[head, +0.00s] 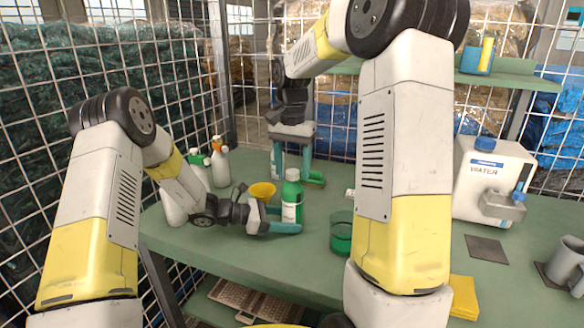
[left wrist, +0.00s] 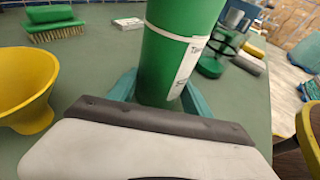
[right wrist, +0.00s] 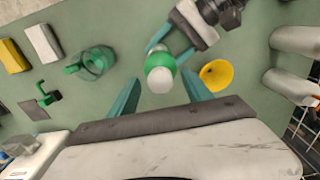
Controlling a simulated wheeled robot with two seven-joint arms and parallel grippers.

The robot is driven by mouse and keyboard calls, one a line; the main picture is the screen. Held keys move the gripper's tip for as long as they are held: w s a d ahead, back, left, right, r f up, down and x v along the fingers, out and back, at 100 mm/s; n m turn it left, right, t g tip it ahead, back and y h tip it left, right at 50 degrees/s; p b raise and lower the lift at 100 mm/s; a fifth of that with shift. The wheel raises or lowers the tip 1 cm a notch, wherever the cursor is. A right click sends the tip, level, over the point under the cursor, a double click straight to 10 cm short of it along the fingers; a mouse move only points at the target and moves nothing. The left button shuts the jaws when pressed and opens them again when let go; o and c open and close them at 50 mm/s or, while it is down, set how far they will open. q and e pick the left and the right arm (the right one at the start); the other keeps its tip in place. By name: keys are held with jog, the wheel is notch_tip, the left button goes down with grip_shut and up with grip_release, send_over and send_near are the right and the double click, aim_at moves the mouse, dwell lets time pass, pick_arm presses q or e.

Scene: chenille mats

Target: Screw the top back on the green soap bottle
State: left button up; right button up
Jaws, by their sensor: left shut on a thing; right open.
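The green soap bottle (head: 292,203) stands upright on the green table, with a white label and a green upper end. My left gripper (head: 298,228) is shut around its lower body, and the left wrist view shows the green body (left wrist: 172,60) between the teal fingers. My right gripper (head: 293,172) is above the bottle, pointing down and open. In the right wrist view, the bottle's green shoulder (right wrist: 160,62) and a white rounded end (right wrist: 160,80) show between the spread fingers (right wrist: 158,95), apart from both. I cannot tell whether that white end is the top.
A yellow funnel (head: 262,190) stands close left of the bottle. White bottles (head: 219,166) stand further left. A green mug (head: 341,236) is to the right. A water container (head: 490,182), grey mug (head: 568,262) and yellow sponge (head: 463,298) are further right. A green brush (left wrist: 57,28) lies behind.

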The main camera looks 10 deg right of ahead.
jog(key=n, duration=0.7)
dwell(0.4)
jog(key=c, duration=1.1)
jog(key=m, duration=1)
jog(key=shift+f, duration=0.1)
jog(key=m, duration=0.5)
jog(key=shift+a, duration=0.1)
jog(key=m, duration=0.5)
jog(key=shift+w+f, duration=0.1)
jog(key=o, duration=1.1)
